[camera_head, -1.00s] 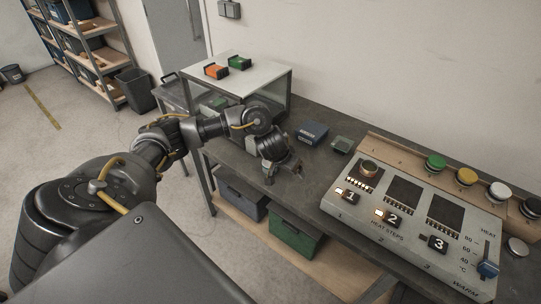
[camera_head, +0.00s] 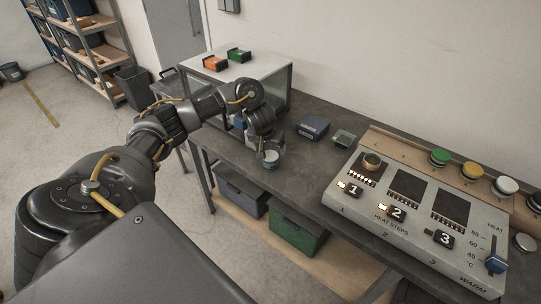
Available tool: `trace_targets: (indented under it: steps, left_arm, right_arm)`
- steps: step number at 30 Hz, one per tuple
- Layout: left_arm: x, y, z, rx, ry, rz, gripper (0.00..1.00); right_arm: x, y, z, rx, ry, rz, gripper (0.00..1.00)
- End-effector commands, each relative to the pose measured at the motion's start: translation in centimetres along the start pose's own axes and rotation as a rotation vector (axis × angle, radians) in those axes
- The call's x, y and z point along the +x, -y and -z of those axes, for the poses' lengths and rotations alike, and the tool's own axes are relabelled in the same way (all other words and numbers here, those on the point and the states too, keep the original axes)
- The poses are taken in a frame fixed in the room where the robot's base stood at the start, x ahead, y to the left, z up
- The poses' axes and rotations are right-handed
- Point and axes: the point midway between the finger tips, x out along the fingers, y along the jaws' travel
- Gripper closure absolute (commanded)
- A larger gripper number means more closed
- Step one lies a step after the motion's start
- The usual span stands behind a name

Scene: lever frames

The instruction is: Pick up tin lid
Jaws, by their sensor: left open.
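My left arm reaches in from the left over the bench, and its gripper (camera_head: 270,158) points down near the bench's front edge. It is open. A small pale round piece shows at its fingertips; I cannot tell whether this is a lid or part of the gripper. I cannot pick out the tin lid for certain. A flat silvery disc (camera_head: 524,242) lies at the right end of the heat panel. Round pieces with green (camera_head: 439,157), yellow (camera_head: 472,171) and white (camera_head: 506,186) tops stand along the back ledge. My right gripper is not in view.
A raised stand (camera_head: 240,67) is at the left. Bare bench lies right of the gripper.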

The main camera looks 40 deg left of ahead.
Motion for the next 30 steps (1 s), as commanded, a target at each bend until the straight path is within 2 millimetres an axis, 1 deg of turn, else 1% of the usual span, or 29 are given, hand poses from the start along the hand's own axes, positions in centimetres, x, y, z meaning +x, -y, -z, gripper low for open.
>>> trace_targets:
  steps: [2,9,12,15,21,30]
  left_arm:
    - [0.3,0.1,-0.1,-0.001,0.001,0.000,0.19]
    - [3.7,0.5,-0.5,-0.003,0.002,0.002,0.19]
    - [4.8,0.4,-0.5,-0.002,0.002,0.001,0.19]
    - [5.1,0.4,-0.5,-0.001,0.000,0.000,0.19]
    - [5.2,0.4,-0.5,0.000,0.000,-0.001,0.19]
    - [5.1,0.4,-0.4,-0.001,0.000,0.000,0.59]
  right_arm:
    - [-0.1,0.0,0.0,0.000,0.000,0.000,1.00]
    - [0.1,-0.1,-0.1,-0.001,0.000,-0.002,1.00]
    - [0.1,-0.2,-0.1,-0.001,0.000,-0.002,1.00]
    - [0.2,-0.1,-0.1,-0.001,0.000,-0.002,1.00]
    - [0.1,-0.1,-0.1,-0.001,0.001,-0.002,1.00]
    - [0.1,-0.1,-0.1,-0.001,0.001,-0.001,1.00]
